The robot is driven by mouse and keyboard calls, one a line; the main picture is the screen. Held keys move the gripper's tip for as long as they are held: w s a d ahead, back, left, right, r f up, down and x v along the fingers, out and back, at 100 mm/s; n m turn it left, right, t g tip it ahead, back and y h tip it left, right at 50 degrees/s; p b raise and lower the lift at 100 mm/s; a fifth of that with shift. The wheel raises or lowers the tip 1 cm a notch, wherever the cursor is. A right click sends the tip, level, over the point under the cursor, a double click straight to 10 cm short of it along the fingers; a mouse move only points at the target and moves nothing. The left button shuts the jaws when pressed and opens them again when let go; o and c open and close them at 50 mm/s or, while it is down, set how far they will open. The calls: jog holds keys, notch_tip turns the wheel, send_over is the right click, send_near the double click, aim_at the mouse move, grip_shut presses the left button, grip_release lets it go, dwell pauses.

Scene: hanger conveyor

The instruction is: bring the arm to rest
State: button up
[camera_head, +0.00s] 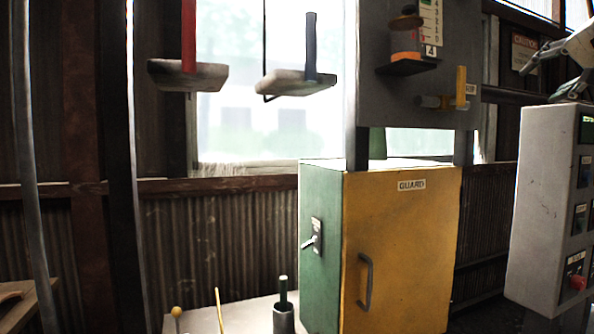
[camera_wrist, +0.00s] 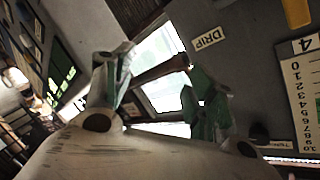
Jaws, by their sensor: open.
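My gripper (camera_head: 540,84) shows at the upper right edge of the head view, above a grey control box, with only its end in the picture. In the wrist view my gripper (camera_wrist: 163,82) has its two fingers spread apart. Nothing is held between them. A grey panel with a DRIP label (camera_wrist: 211,38) lies beyond the fingers, and a numbered scale (camera_wrist: 303,90) is at the right. How far the fingers are from the panel is hard to tell.
A yellow and green guard cabinet (camera_head: 403,250) stands in the middle. The grey control box (camera_head: 545,190) with buttons is at the right. Two hanging carriers, left (camera_head: 188,76) and right (camera_head: 294,84), hang before a bright window. A grey panel (camera_head: 385,105) is above the cabinet.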

jog(key=s+a+f+n+g, duration=0.3)
jog(key=s+a+f, duration=0.1)
jog(key=f, duration=0.8)
jog(key=s+a+f+n+g+y, duration=0.1)
jog(key=s+a+f+n+g, duration=0.3)
jog(key=f, duration=0.9)
jog(key=s+a+f+n+g, duration=0.3)
jog(key=s+a+f+n, duration=0.1)
jog(key=f, duration=0.9)
jog(key=shift+a+g+y, duration=0.4)
jog(key=shift+a, duration=0.15)
